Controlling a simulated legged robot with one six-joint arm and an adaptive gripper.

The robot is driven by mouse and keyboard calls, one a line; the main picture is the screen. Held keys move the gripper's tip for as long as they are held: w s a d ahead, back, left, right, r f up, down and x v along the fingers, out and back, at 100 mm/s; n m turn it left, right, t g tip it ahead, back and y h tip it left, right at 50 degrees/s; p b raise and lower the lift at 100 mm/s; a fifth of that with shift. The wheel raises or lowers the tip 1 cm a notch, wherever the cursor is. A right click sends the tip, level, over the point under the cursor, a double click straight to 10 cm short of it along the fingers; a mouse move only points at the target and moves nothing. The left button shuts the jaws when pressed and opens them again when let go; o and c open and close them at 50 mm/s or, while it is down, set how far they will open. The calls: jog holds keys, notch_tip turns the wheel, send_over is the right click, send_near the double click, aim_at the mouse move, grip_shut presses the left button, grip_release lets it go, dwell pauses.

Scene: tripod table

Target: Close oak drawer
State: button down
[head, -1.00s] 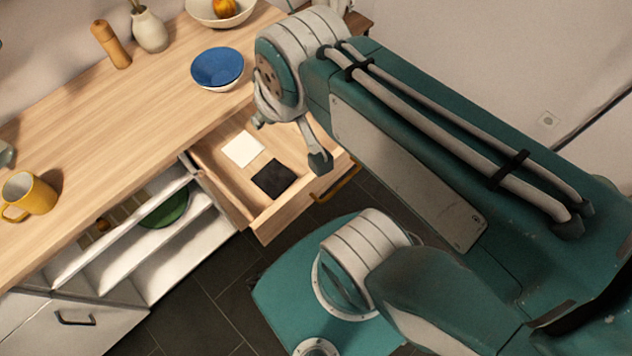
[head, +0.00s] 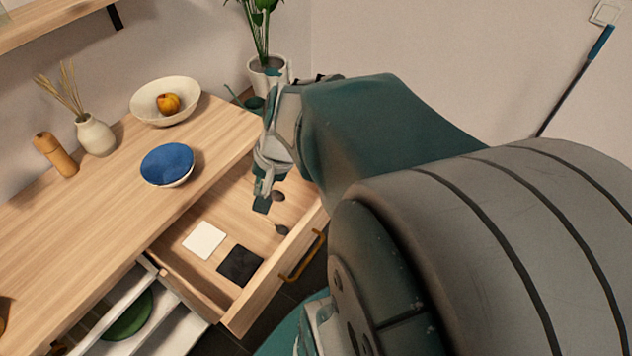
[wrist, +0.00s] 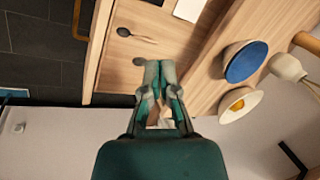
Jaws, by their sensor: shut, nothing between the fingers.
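The oak drawer (head: 281,268) stands pulled out from under the wooden counter, with a brass-coloured handle (head: 302,257) on its front. Inside lie a white square (head: 205,241), a black square (head: 240,266) and dark spoon-like utensils (head: 279,196). My gripper (head: 264,192) is over the far part of the drawer, its fingers shut and empty. In the wrist view, the gripper (wrist: 155,68) points at the drawer, and the drawer front (wrist: 97,50) runs to the left of the fingers. I cannot tell whether the fingertips touch the drawer.
On the counter (head: 100,210) stand a blue bowl (head: 167,163), a white bowl (head: 140,105) with fruit, a vase (head: 95,135) and a wooden mill (head: 55,154). A potted plant (head: 262,75) is behind. Open shelves with a green plate (head: 128,316) are below.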

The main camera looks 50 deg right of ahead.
jog(key=s+d+f+m+t+y, duration=0.2)
jog(key=s+d+f+m+t, duration=0.15)
jog(key=d+f+m, duration=0.9)
jog(key=s+d+f+m+t+h, duration=0.3)
jog(key=s+d+f+m, duration=0.6)
jog(key=s+d+m, duration=0.2)
jog(key=w+r+x, duration=0.1)
jog(key=r+x, duration=0.1)
jog(key=x, duration=1.1)
jog(key=shift+w, duration=0.35)
jog(key=shift+m, duration=0.25)
jog(key=w+a, duration=0.1)
jog(key=w, duration=0.8)
jog(key=w+a, duration=0.2)
jog(key=w, duration=0.8)
jog(key=w+a, duration=0.1)
jog(key=w, duration=0.9)
jog(key=shift+a, duration=0.15)
jog(key=shift+r, duration=0.1)
